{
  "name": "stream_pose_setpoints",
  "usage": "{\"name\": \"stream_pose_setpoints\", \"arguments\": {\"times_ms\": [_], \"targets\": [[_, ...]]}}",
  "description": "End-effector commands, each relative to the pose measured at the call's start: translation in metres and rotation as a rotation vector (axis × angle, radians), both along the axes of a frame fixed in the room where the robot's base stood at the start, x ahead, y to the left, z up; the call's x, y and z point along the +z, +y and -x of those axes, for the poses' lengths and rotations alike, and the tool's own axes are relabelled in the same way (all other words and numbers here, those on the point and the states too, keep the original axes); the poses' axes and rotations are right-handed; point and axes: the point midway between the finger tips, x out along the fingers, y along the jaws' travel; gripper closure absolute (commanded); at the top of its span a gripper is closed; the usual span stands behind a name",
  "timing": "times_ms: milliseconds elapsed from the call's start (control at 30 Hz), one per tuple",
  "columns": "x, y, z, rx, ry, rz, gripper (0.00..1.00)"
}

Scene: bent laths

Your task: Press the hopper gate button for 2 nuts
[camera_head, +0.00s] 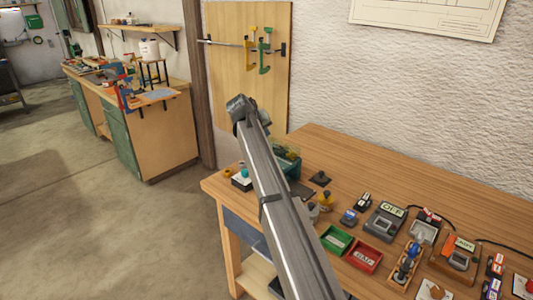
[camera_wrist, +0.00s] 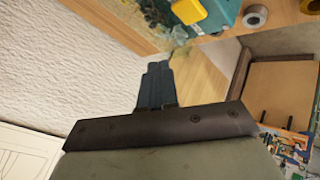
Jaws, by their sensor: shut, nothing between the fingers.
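A teal hopper (camera_head: 292,167) stands on the bench, partly hidden behind my arm in the head view. In the wrist view its teal body (camera_wrist: 226,14) is cut by the top edge, with a yellow part (camera_wrist: 188,12) and clear greenish pieces beside it. I cannot tell whether the yellow part is the gate button. I cannot make out single nuts. My gripper (camera_wrist: 158,66) is shut and empty, its fingertips below the hopper in the picture and apart from it. The fingers are not visible in the head view.
A small box with a teal knob (camera_head: 243,172) sits near the bench's left corner. Green (camera_head: 336,239) and red (camera_head: 363,256) trays and several switch boxes fill the bench front. The wooden bench top (camera_head: 345,150) is clear toward the wall.

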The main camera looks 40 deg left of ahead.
Motion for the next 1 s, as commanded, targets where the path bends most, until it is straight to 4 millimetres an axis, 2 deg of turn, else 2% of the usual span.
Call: {"name": "stream_pose_setpoints", "arguments": {"times_ms": [833,1000], "targets": [[0.0,0.0,0.0,0.0,0.0,0.0,1.0],[0.015,0.001,0.0,0.0,-0.001,-0.002,1.0]]}}
